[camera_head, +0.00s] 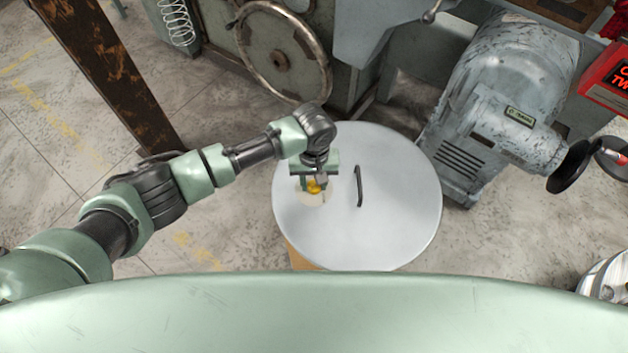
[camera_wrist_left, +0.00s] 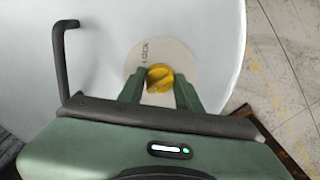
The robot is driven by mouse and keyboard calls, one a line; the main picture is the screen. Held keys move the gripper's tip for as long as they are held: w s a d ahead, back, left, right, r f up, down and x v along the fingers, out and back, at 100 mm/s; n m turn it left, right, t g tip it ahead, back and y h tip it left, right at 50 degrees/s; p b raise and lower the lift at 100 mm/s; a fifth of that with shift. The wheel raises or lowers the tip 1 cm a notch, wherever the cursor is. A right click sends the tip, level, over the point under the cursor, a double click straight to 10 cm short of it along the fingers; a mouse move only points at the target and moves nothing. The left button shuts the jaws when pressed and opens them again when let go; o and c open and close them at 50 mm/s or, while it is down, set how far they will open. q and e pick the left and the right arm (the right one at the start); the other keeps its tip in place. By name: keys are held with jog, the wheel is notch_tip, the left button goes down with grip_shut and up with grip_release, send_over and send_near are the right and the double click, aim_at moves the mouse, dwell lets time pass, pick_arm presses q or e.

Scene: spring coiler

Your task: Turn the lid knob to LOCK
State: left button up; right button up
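The lid (camera_head: 400,215) is a large pale grey round disc with a dark bar handle (camera_head: 359,187). The yellow knob (camera_head: 314,187) sits on a cream round plate (camera_head: 313,199) left of that handle. In the left wrist view the yellow knob (camera_wrist_left: 159,78) shows in front of my left gripper (camera_wrist_left: 160,86), and the word LOCK is printed on the plate (camera_wrist_left: 147,50). My left gripper (camera_head: 314,186) is over the knob, its green fingers on either side. It looks open, with narrow gaps; contact is not clear. My right gripper is not in view.
A grey motor-like machine (camera_head: 500,110) stands right of the lid. A handwheel (camera_head: 283,52) and a coil spring (camera_head: 176,20) are behind it. A rusty post (camera_head: 110,70) stands at the left. The dark handle (camera_wrist_left: 68,60) also shows in the left wrist view.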

pick_arm(q)
grip_shut()
jog(key=m+p, duration=0.2)
jog(key=shift+r+m, duration=0.15)
jog(key=shift+m, duration=0.25)
jog(key=m+p, duration=0.2)
jog(key=m, duration=0.2)
jog(key=m+p, duration=0.1)
jog(key=m, duration=0.4)
jog(key=shift+m+p, duration=0.35)
jog(key=shift+m, duration=0.05)
jog(key=m, duration=0.5)
jog(key=shift+m, duration=0.3)
